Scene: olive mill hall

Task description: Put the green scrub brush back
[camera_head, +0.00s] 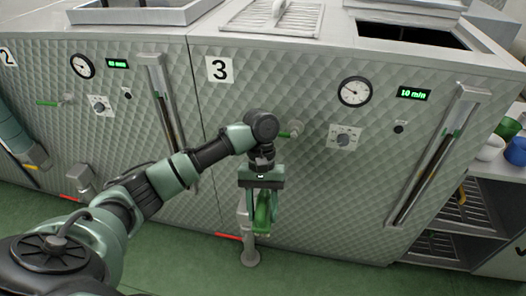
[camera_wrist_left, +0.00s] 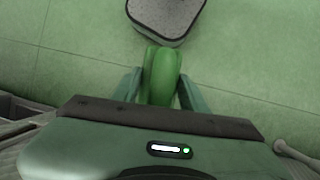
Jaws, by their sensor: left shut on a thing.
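My left gripper (camera_head: 262,187) points down in front of the quilted steel front of machine 3. It is shut on the green scrub brush (camera_head: 265,213), which hangs below the jaws, clear of the floor. In the left wrist view the brush (camera_wrist_left: 160,78) sits between the two green fingers, its far end towards the top of the picture. A grey speckled block with a dark rim (camera_wrist_left: 166,14) shows just beyond that end; I cannot tell whether it belongs to the brush. My right gripper is not in view.
Machine 3 has a gauge (camera_head: 355,91), a knob (camera_head: 344,137) and a slanted sight tube (camera_head: 440,155). A drain pipe with a red handle (camera_head: 228,236) stands close behind the brush. A shelf at right holds a white bowl (camera_head: 490,148) and a blue cup (camera_head: 516,151). Green floor lies in front.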

